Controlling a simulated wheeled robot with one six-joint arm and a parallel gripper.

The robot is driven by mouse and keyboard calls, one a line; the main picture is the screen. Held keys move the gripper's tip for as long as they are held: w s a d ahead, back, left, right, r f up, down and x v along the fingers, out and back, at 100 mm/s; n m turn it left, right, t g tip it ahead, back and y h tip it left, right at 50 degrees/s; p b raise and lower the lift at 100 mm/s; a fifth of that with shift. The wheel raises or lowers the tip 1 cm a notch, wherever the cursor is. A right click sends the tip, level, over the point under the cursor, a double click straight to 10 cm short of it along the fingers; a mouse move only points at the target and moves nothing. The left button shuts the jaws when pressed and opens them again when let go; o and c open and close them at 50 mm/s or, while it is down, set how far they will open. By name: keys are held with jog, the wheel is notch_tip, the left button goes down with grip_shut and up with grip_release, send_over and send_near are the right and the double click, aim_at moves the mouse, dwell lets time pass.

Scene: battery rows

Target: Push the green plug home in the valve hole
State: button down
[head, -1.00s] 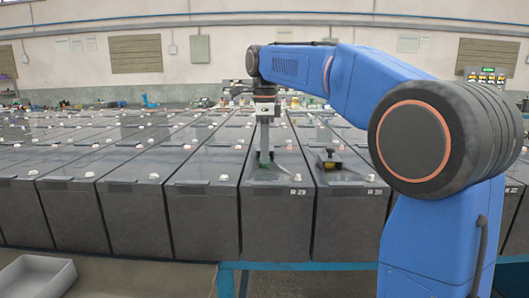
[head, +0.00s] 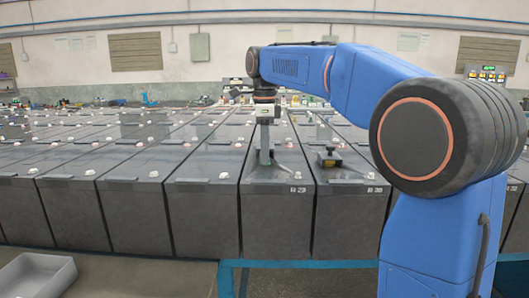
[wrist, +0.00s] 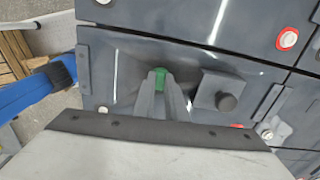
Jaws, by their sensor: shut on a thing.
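My gripper (head: 265,161) points straight down over the top of the battery marked R 29 (head: 275,215). In the wrist view my gripper's fingers (wrist: 161,86) are shut on the green plug (wrist: 159,74), a small green piece at the fingertips. The plug is close to the grey battery lid (wrist: 125,65). The valve hole is hidden beneath the plug and fingers. I cannot tell whether the plug touches the hole or how deep it sits.
A dark block with a round knob (head: 330,158) stands on the neighbouring battery R 30 (head: 347,220). A block with a knob (wrist: 215,92) also shows beside my fingers in the wrist view. Rows of batteries surround the spot. A grey tray (head: 38,279) lies at lower left.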

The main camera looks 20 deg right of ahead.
jog(key=c, duration=1.7)
grip_release()
jog(key=shift+o, duration=0.6)
jog(key=o, duration=0.4)
jog(key=shift+c, duration=0.2)
jog(key=shift+r, duration=3.5)
